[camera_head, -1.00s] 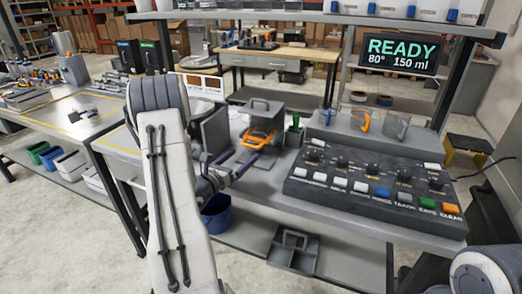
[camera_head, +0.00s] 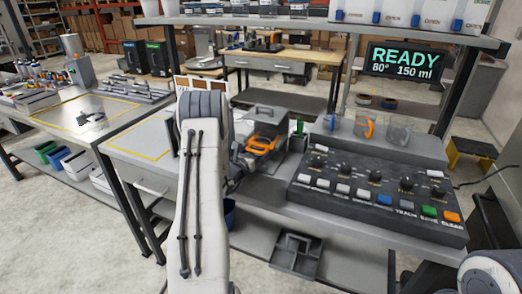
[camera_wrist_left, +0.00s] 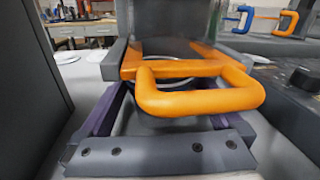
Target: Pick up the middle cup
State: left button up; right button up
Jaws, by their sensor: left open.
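A clear cup with an orange handle (camera_head: 262,143) stands in a grey dispenser bay (camera_head: 275,119). In the left wrist view its orange handle (camera_wrist_left: 200,90) points at the camera and fills the middle. My left gripper (camera_wrist_left: 176,65) is open, with one purple finger on each side of the handle. I cannot tell whether the fingers touch the cup. In the head view my arm mostly hides this gripper. Three clear cups stand behind the control panel: blue-handled (camera_head: 331,121), orange-handled in the middle (camera_head: 367,128) and grey-handled (camera_head: 397,131). My right gripper is out of view.
The control panel (camera_head: 375,185) with knobs and coloured buttons lies right of the bay. A green item (camera_head: 298,131) stands between bay and cups. A screen (camera_head: 404,60) reads READY, 80°, 150 ml. A grey side wall (camera_wrist_left: 35,80) stands close left of my gripper.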

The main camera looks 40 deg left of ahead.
pick_arm(q)
jog(key=c, duration=1.1)
